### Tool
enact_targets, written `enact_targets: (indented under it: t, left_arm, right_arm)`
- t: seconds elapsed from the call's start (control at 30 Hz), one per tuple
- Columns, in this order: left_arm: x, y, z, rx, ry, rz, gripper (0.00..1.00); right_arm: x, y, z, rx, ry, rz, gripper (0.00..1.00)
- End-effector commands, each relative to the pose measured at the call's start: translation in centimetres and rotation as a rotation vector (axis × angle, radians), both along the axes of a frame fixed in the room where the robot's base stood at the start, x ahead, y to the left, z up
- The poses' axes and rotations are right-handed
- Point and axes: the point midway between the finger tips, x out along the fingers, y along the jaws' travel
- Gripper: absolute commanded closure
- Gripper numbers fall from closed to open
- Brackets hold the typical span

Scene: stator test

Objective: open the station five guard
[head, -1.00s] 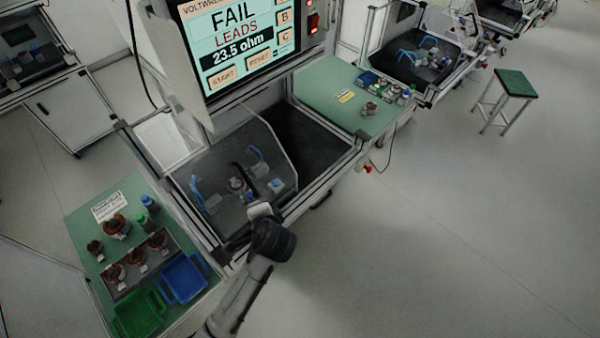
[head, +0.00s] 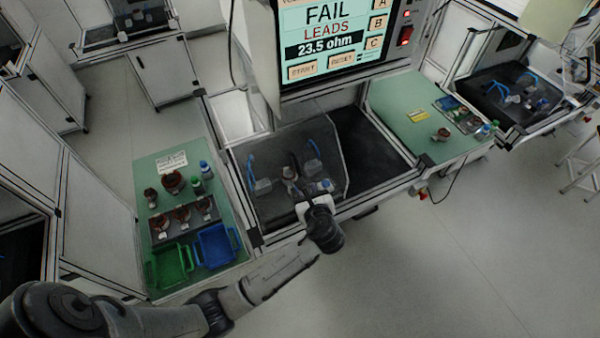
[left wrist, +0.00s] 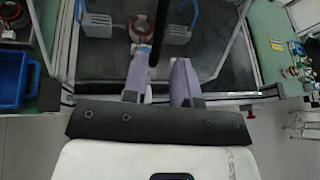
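The guard (head: 330,150) is a clear, tilted cover over the dark test bay under the screen. It looks down over the fixture; no station number is readable. A stator (left wrist: 141,30) sits in the fixture between blue leads. A thin black bar (left wrist: 159,25), possibly the guard's handle, runs upright in front of the stator in the left wrist view. My left gripper (head: 305,196) is at the bay's front edge. Its two fingers (left wrist: 160,62) are apart, with the bar's lower end between them; contact cannot be told. My right gripper is not in view.
The screen (head: 330,32) reads FAIL, LEADS, 23.5 ohm. Left of the bay, a green bench holds stators, bottles, a green bin (head: 170,265) and a blue bin (head: 216,245). A green side table (head: 405,105) is at right. Floor in front is clear.

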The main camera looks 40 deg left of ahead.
Motion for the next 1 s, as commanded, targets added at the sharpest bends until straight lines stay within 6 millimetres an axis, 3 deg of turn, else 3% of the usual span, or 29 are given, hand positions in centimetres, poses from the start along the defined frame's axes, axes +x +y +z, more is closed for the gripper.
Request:
enact_targets:
  t: [0.2,0.5,1.0]
  left_arm:
    - [2.3,3.3,-1.6,0.001,-0.001,0.002,0.74]
    - [4.7,6.5,-3.2,-0.002,-0.002,0.001,0.74]
    - [5.6,7.8,-3.9,-0.003,-0.002,0.001,0.74]
  right_arm:
    - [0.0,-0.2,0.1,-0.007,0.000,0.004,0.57]
    - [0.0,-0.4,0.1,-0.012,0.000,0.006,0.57]
    - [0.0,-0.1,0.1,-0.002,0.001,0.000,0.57]
